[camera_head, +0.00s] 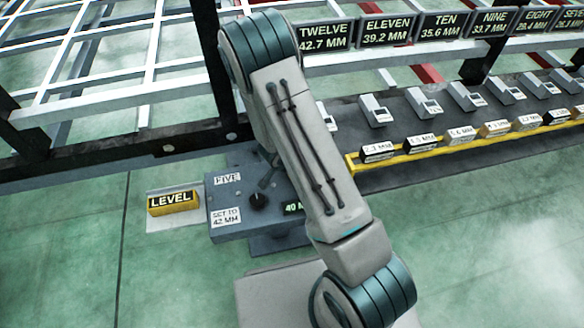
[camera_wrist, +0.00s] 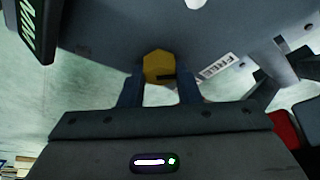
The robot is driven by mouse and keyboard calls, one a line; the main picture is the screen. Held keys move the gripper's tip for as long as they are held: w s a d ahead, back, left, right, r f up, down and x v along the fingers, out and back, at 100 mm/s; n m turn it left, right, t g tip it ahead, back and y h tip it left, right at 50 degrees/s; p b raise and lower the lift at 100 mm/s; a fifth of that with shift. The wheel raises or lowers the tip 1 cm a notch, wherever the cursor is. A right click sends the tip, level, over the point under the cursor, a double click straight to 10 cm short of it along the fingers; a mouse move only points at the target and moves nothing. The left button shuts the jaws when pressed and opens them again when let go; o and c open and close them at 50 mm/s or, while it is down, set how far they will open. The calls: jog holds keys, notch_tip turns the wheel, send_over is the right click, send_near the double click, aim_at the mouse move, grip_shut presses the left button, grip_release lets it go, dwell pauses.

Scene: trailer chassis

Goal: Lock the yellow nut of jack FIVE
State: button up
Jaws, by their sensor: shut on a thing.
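The yellow nut (camera_wrist: 158,66) sits between the two fingers of my gripper (camera_wrist: 160,88) in the wrist view. It has flat sides and a dark mark on its lower right. My gripper is shut on it. A white label reading FREE (camera_wrist: 216,66) is on the grey part just right of the nut. In the head view, jack FIVE (camera_head: 236,190) is the grey block with a FIVE label, a SET TO 42 MM label and a black knob (camera_head: 258,201). A display beside the knob is partly hidden by my arm. The nut and gripper are hidden in that view.
A yellow LEVEL block (camera_head: 173,202) lies on a pale plate left of the jack. A rack of gauges and labelled blocks with a yellow rail (camera_head: 450,142) runs to the right. Dark chassis beams (camera_head: 130,150) cross behind. Green floor is open in front.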

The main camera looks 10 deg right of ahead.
jog(key=shift+r+m+g+h+p, duration=0.2)
jog(key=shift+m+p, duration=0.5)
jog(key=shift+p, duration=1.65)
jog(key=shift+r+m+g+h+p, duration=0.1)
jog(key=shift+r+m+g+p, duration=0.4)
jog(key=shift+p, duration=1.8)
jog(key=m+p, duration=0.1)
jog(key=p, duration=0.2)
jog(key=f+m+p, duration=0.1)
jog(key=m+p, duration=0.1)
jog(key=p, duration=0.2)
jog(key=shift+w+m+g, duration=0.15)
jog(key=shift+m+g, duration=0.15)
jog(key=shift+g, duration=0.1)
jog(key=m, duration=0.1)
jog(key=m+g+p, duration=0.1)
jog(key=m, duration=0.1)
jog(key=shift+w+f, duration=0.1)
jog(key=shift+f, duration=0.15)
jog(key=shift+a+m+g+b, duration=0.1)
jog(key=shift+m+g+b, duration=0.4)
jog(key=shift+m, duration=1.3)
jog(key=shift+g, duration=0.3)
jog(key=o, duration=1)
jog(key=shift+w, duration=0.1)
jog(key=shift+r, duration=0.1)
jog(key=p+v, duration=0.2)
jog(key=v, duration=0.5)
jog(key=shift+a+r, duration=0.1)
jog(key=shift+r, duration=0.05)
